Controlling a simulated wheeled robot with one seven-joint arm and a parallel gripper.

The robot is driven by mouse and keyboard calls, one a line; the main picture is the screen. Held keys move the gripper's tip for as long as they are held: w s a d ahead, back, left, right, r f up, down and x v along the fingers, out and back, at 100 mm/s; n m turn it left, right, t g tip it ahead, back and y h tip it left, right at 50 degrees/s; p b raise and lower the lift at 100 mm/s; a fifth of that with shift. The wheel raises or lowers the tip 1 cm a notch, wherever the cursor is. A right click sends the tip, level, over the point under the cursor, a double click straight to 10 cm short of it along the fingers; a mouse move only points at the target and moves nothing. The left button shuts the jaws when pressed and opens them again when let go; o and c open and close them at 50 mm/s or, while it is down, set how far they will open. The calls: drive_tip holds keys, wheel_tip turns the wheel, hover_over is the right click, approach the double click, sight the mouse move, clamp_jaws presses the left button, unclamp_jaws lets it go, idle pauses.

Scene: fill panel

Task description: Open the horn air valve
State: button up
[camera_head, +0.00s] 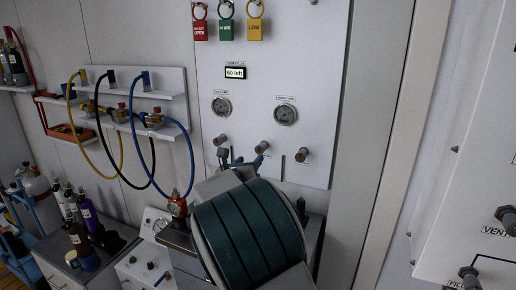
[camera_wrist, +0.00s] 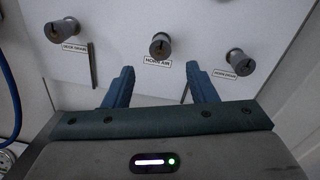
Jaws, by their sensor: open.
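The horn air valve is a grey round knob (camera_wrist: 160,47) on the white panel, with a HORN AIR label (camera_wrist: 158,63) below it. In the head view, it is the middle knob (camera_head: 262,147) in a row of three. My gripper (camera_wrist: 160,72) is open and empty, its two blue fingers apart below the knob in the wrist view. The knob lies between and beyond the fingertips and does not appear touched. In the head view, my gripper (camera_head: 243,157) is in front of the panel's lower part, and my arm hides some of what is below.
A deck drain knob (camera_wrist: 66,30) is to the left and a horn drain knob (camera_wrist: 234,63) to the right. Two gauges (camera_head: 285,114) and a "60 left" display (camera_head: 235,72) are above. Coloured hoses (camera_head: 150,165) hang at the left. A white panel (camera_head: 475,170) stands at the right.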

sight(259, 150)
drive_tip(key=p+x, duration=0.2)
drive_tip(key=x, duration=0.7)
drive_tip(key=shift+p, duration=0.3)
drive_tip(key=c, duration=1)
